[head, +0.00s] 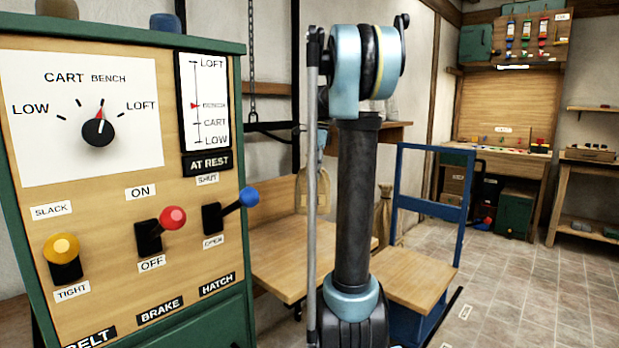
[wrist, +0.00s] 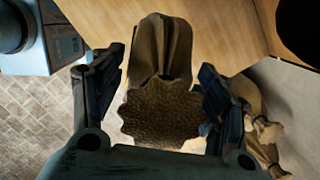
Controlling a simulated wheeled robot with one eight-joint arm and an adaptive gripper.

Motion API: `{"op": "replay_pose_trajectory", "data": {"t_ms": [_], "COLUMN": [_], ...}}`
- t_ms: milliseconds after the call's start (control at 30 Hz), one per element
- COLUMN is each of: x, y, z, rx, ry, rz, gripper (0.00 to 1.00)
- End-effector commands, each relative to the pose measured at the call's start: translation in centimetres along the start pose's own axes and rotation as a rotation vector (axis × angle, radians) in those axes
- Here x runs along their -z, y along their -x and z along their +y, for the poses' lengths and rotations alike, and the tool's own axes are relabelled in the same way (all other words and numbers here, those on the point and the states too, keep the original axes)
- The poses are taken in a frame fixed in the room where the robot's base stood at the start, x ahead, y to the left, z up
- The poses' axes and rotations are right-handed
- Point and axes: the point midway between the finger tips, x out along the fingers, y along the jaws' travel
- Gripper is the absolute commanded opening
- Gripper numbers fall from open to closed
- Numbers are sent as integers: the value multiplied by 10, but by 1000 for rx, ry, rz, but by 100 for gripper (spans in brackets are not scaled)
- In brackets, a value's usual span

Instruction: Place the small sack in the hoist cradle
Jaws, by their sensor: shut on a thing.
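My gripper (wrist: 160,68) is shut on a small tan sack (wrist: 160,110), with a dark finger on each side of it in the wrist view. The sack has a gathered, frilled top. In the head view a tan sack (head: 314,190) hangs upright behind my arm, partly hidden by it; the gripper is mostly hidden there. A wooden platform with a backboard (head: 282,262) stands below and beside it, near a hanging chain (head: 252,60) and dark bars. It looks like the hoist cradle, but I cannot tell for sure. It appears empty where visible.
The control panel (head: 130,200) fills the left; its dial points to BENCH and its sign reads AT REST. A blue cart (head: 415,285) with a wooden deck stands right of my arm. Another sack (head: 384,215) is behind.

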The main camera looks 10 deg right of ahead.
Motion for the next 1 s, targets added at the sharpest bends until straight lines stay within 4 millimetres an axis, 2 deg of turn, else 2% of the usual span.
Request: {"op": "replay_pose_trajectory", "data": {"t_ms": [400, 533, 767, 1000], "x": [7, 9, 11, 15], "y": [-73, -86, -97, -124], "z": [0, 0, 0, 0], "rx": [-1, 0, 0, 0], "ry": [5, 5, 5, 5], "rz": [0, 0, 0, 0], "gripper": [1, 1, 1, 1]}}
